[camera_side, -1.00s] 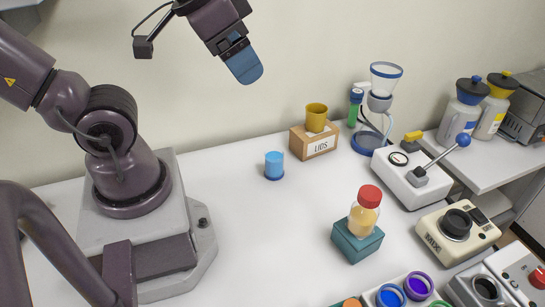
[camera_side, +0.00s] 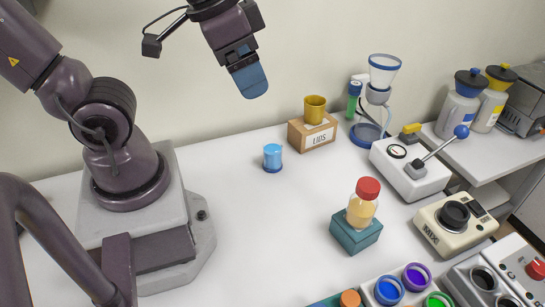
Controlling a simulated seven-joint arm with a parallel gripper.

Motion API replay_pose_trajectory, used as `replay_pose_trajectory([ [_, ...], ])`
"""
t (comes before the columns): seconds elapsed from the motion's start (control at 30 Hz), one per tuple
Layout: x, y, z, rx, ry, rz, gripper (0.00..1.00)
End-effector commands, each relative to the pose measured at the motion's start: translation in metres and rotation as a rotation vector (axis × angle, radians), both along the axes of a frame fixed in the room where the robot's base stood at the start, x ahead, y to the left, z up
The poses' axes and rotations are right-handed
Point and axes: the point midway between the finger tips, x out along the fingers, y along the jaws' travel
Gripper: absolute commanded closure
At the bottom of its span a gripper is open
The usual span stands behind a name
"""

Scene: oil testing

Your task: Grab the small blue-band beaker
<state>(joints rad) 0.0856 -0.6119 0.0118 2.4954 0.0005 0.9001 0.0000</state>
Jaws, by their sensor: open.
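A small blue beaker (camera_side: 272,158) stands upright on the white table, left of the LIDS box. It is light blue with a darker blue base. I take it to be the small blue-band beaker. My gripper (camera_side: 251,82) is above the table, up and slightly left of the beaker in the picture, and apart from it. Its blue fingers point down. From this side the fingers overlap, so the gap between them is hidden. Nothing shows held in my gripper.
A LIDS box (camera_side: 312,133) with a yellow cup (camera_side: 315,109) on it stands right of the beaker. A red-capped bottle (camera_side: 363,202) sits in a teal block (camera_side: 355,234). A funnel stand (camera_side: 384,90) and a lever device (camera_side: 411,167) stand farther right. The table around the beaker is clear.

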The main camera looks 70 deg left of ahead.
Motion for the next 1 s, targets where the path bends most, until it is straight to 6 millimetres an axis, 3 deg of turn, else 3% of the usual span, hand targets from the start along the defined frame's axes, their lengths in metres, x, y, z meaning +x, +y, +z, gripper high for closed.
replay_pose_trajectory([
  [0.23, 0.014, -0.011, -0.065, 0.129, 0.336, -0.157, 0.20],
  [0.47, 0.018, -0.003, -0.122, 0.359, 0.630, -0.331, 0.20],
  [0.7, 0.020, 0.019, -0.175, 0.679, 0.917, -0.541, 0.20],
  [1.0, 0.039, 0.060, -0.220, 1.179, 1.232, -0.828, 0.20],
])
